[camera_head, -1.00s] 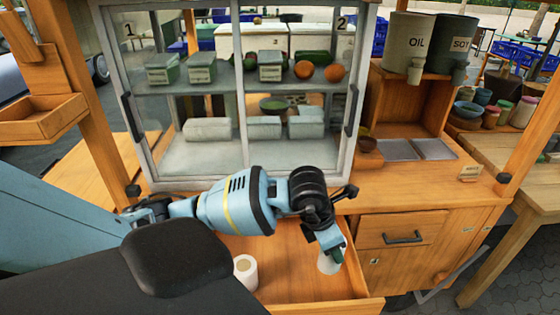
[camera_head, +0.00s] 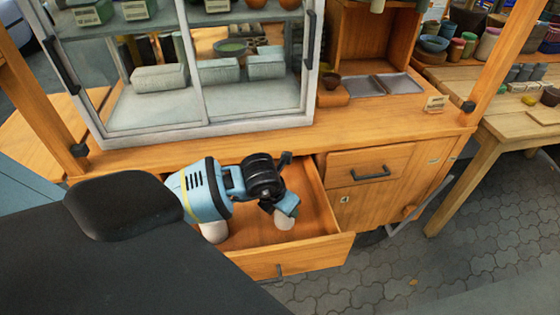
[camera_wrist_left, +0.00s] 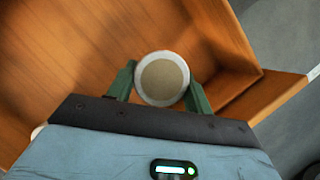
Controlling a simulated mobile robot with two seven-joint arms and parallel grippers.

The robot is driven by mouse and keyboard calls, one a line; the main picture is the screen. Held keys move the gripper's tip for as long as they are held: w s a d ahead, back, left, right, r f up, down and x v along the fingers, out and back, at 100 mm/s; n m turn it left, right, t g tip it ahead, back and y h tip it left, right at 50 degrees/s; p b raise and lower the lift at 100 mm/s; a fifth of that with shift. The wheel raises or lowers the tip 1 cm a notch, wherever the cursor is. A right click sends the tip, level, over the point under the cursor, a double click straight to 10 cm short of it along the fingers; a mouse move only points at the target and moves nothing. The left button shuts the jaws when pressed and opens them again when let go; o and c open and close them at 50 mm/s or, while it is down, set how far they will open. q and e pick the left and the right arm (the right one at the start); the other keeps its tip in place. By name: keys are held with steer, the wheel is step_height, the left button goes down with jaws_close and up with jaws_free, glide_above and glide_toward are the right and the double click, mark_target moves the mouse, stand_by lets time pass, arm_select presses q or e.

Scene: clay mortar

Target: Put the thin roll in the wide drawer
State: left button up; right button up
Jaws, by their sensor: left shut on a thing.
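My left gripper (camera_head: 288,208) is shut on a white roll (camera_head: 284,222). In the left wrist view the green fingers (camera_wrist_left: 158,90) sit on both sides of this thin roll (camera_wrist_left: 163,80), with its tan core end facing the camera. The roll is upright within the outline of the open wide drawer (camera_head: 300,252), towards its right side. I cannot tell whether it touches the drawer floor. A second pale roll (camera_head: 213,232) stands in the drawer to the left, partly hidden by my arm. My right gripper is not in view.
A glass display case (camera_head: 205,115) stands on the counter behind the drawer. A closed smaller drawer (camera_head: 345,168) is to the right. Bare drawer floor (camera_head: 250,230) lies between the two rolls. Paved ground is in front on the right.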

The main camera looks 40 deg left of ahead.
mark_target(282, 222)
arm_select(q)
steer(key=shift+f, duration=2.1)
steer(key=shift+f, duration=0.15)
steer(key=o, duration=1)
steer(key=shift+c, duration=0.2)
